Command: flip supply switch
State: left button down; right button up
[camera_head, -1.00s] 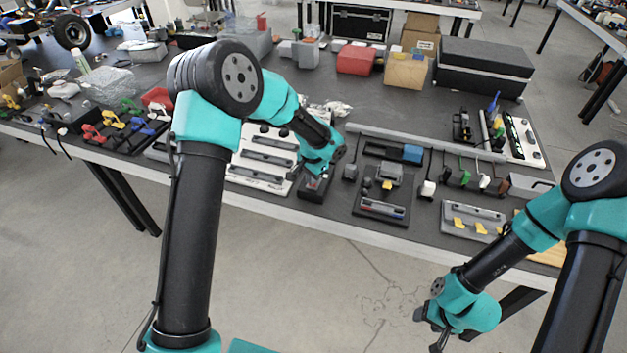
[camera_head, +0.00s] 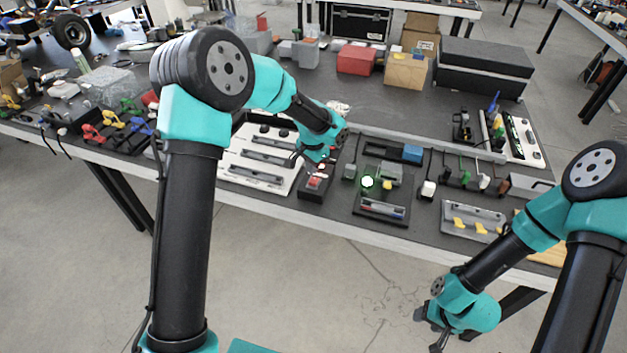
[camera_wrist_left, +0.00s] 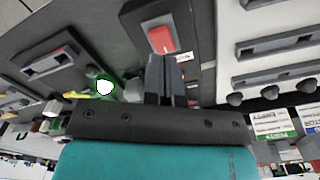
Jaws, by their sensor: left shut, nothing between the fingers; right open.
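The supply switch is a red rocker (camera_head: 314,182) on a dark box (camera_head: 318,195) near the table's front edge. The left wrist view shows the red rocker (camera_wrist_left: 161,39) just beyond my fingertips, with a visible edge of its box (camera_wrist_left: 145,12). My left gripper (camera_head: 318,166) is above the switch box. Its fingers (camera_wrist_left: 166,62) are closed together and empty; whether they touch the rocker is unclear. A lamp (camera_head: 367,182) right of the switch glows white-green, also in the wrist view (camera_wrist_left: 104,87). My right gripper (camera_head: 430,328) is open, low in front of the table.
A white panel with grey bars (camera_head: 258,155) lies left of the switch box. A dark tray with pens (camera_head: 382,210) and a grey plate with yellow parts (camera_head: 472,220) lie to the right.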

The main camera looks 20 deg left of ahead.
pick_arm(q)
jog(key=shift+r, duration=1)
